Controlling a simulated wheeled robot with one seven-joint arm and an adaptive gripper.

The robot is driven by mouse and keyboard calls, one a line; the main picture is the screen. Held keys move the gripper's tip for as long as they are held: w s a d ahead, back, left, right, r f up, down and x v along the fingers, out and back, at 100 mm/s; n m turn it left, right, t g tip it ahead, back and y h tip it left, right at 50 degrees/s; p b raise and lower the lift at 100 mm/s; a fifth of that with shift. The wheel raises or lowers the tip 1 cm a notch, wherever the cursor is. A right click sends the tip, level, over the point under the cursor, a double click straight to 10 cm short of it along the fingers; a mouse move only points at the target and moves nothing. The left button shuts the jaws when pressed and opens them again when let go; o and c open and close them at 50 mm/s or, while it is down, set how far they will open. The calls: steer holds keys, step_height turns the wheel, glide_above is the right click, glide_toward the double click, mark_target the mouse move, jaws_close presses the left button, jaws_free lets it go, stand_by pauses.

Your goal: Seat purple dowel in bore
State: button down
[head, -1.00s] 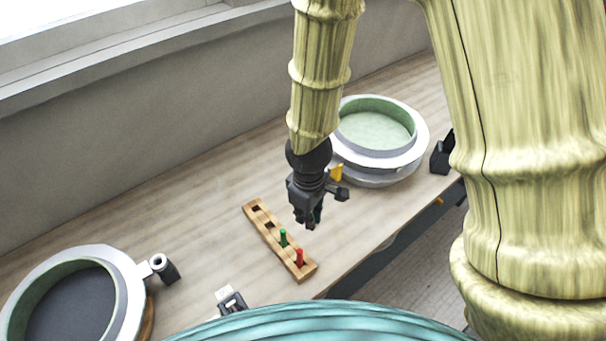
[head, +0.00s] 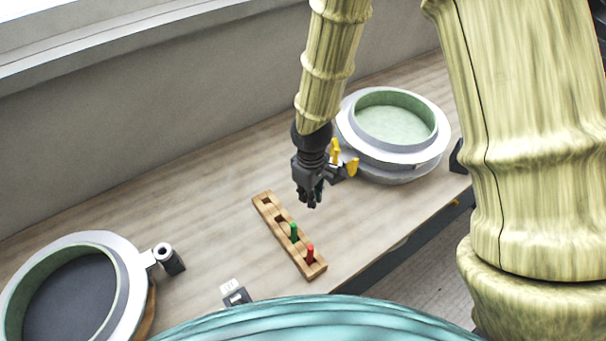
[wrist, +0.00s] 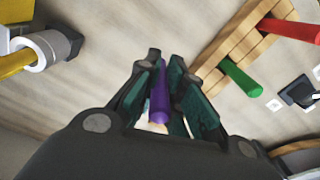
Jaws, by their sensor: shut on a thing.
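The purple dowel (wrist: 158,95) is between the fingers of my gripper (wrist: 166,70) in the wrist view, its tip pointing away from the palm. In the head view my gripper (head: 309,202) hangs above the table, between the wooden rack and the right mould; the dowel is hardly visible there. An open bore (head: 161,249) shows in the upright cylinder beside the left mould (head: 132,270). Near the right mould (head: 440,148), a cylinder with a pale ring (wrist: 42,50) shows in the wrist view, with a yellow part at its mouth.
The wooden rack (head: 265,205) holds a green dowel (head: 294,232) and a red dowel (head: 310,253); its far holes look empty. A small grey-and-white device (head: 235,292) lies near the front edge.

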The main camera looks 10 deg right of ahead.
steer(key=w+p, duration=0.1)
steer(key=w, duration=0.2)
steer(key=w+p, duration=0.1)
steer(key=w, duration=0.5)
steer(key=shift+a+f+p, duration=0.2)
steer(key=shift+f+p, duration=0.1)
steer(key=shift+p, duration=0.1)
steer(key=shift+f+p, duration=0.75)
steer(key=shift+f, duration=1.1)
steer(key=shift+f, duration=0.15)
steer(key=c, duration=1.5)
jaws_free()
steer(key=shift+c, duration=0.2)
